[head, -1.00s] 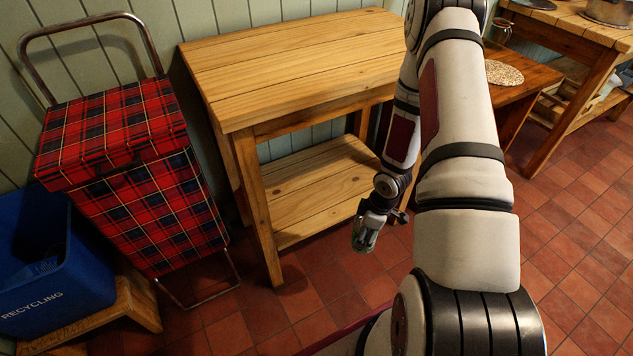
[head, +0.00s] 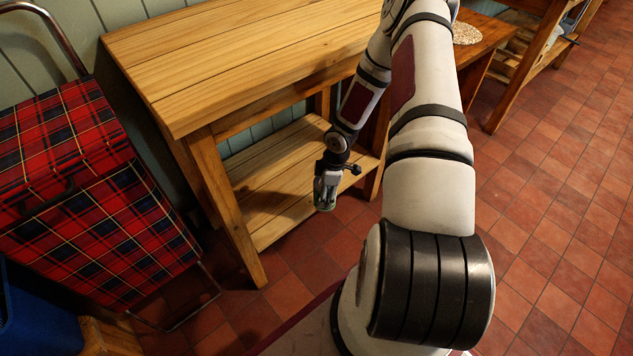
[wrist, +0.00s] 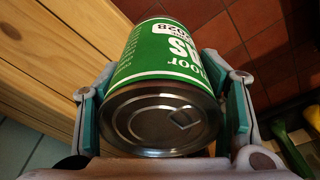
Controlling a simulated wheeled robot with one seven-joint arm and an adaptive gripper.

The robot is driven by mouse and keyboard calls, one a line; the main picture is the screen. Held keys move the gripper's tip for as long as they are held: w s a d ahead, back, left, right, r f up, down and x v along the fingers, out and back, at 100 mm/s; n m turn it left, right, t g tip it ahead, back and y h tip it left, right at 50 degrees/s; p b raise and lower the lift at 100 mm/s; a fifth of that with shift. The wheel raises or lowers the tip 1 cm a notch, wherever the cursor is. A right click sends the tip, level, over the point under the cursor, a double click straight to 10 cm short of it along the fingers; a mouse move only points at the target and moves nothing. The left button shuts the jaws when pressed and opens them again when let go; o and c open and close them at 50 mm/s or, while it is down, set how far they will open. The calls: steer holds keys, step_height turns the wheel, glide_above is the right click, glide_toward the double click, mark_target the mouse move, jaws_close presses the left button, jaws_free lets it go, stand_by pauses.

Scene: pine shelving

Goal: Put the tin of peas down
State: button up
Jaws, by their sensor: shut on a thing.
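The tin of peas (wrist: 165,60) is green with white lettering and a bare metal end with a ring pull, which faces the wrist camera. My gripper (wrist: 163,112) is shut on it, with one finger on each side of the tin. In the head view my gripper (head: 326,190) hangs in front of the pine shelf unit (head: 255,60), near the front edge of its lower shelf (head: 265,185). There only a small part of the tin shows, between the fingers. The top board and the visible part of the lower shelf are bare.
A red tartan shopping trolley (head: 90,190) stands left of the shelf unit, with a blue recycling bin (head: 35,320) at the lower left. A lower wooden table with a round speckled mat (head: 466,33) is at the back right. Tiled floor (head: 560,190) is clear on the right.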

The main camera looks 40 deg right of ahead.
steer(key=w+d, duration=0.1)
steer(key=w, duration=0.1)
steer(key=w+b, duration=0.1)
steer(key=w, duration=0.1)
steer(key=w+d, duration=0.1)
steer(key=w, duration=0.1)
steer(key=shift+w+d+f, duration=0.25)
steer(key=shift+d+f, duration=0.05)
steer(key=shift+d, duration=0.05)
steer(key=shift+w+d+f+b, duration=0.1)
steer(key=shift+w+f+b, duration=0.1)
steer(key=shift+b, duration=0.1)
steer(key=shift+f+b, duration=0.7)
steer(key=shift+f, duration=0.85)
steer(key=shift+f, duration=0.1)
steer(key=o, duration=1.6)
step_height(320, 180, up, 8)
steer(key=p, duration=0.2)
steer(key=shift+s+d+f+p, duration=0.2)
steer(key=shift+s+d+p, duration=0.15)
steer(key=shift+s+d, duration=0.1)
